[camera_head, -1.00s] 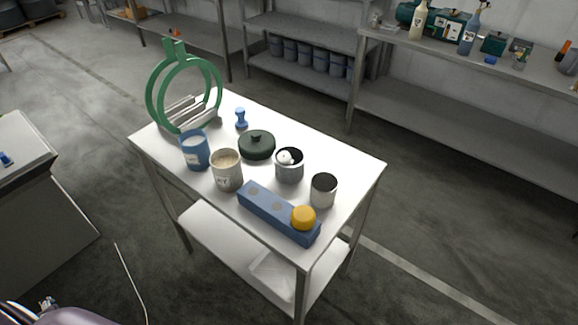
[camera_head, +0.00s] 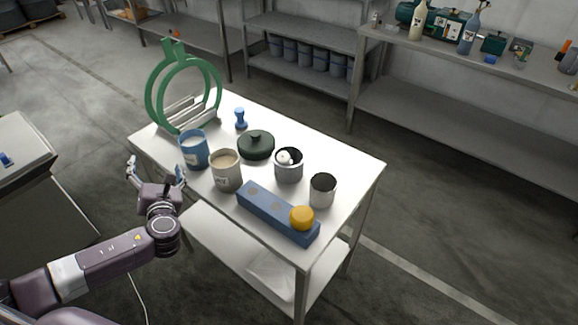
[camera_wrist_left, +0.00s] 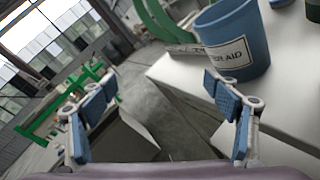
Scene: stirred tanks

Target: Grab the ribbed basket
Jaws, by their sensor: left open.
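The thing that best fits the ribbed basket is a grey slatted piece (camera_head: 186,114) with two upright green rings (camera_head: 153,92), at the far left corner of the white table (camera_head: 345,165). In the left wrist view part of a green ring (camera_wrist_left: 152,18) shows at the top, behind the blue cup; the slats are mostly hidden. My left gripper (camera_head: 157,170) is open and empty, in front of the table's left edge and apart from the basket. Its two fingers (camera_wrist_left: 162,95) stand wide apart in the wrist view. My right gripper is not in view.
A labelled blue cup (camera_head: 194,152) stands between my left gripper and the slats; it shows close up in the wrist view (camera_wrist_left: 234,42). Nearby are a beige cup (camera_head: 227,176), a dark lid (camera_head: 257,146), two metal pots, a blue block (camera_head: 270,212) and a blue stamp-like object (camera_head: 240,118).

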